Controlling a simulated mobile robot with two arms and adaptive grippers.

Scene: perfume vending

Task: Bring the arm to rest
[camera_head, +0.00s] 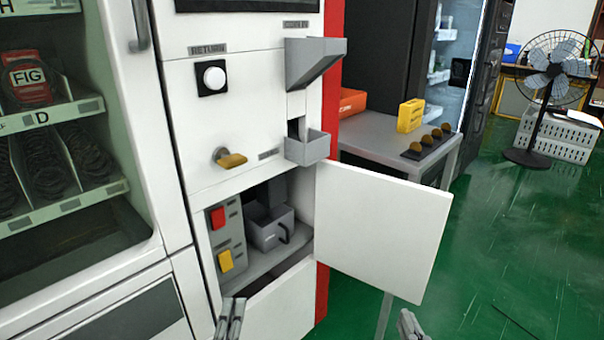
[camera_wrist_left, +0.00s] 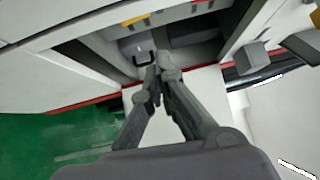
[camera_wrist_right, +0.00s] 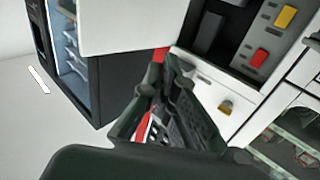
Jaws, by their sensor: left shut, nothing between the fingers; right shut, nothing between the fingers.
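My left gripper (camera_head: 231,316) is at the bottom of the head view, in front of the vending machine's open lower compartment. Its fingers are shut with nothing between them, as the left wrist view (camera_wrist_left: 160,72) also shows. My right gripper (camera_head: 408,322) is at the bottom edge of the head view, below the open white door (camera_head: 384,230). In the right wrist view (camera_wrist_right: 168,70) its fingers are close together and empty. Both grippers appear apart from the machine.
The open compartment holds a grey bin (camera_head: 268,232) with a dark handle, a red switch (camera_head: 218,217) and a yellow switch (camera_head: 226,260). A grey table (camera_head: 378,148) stands behind the door, with a yellow box (camera_head: 410,116) on it. Green floor is clear at right, before a fan (camera_head: 552,75).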

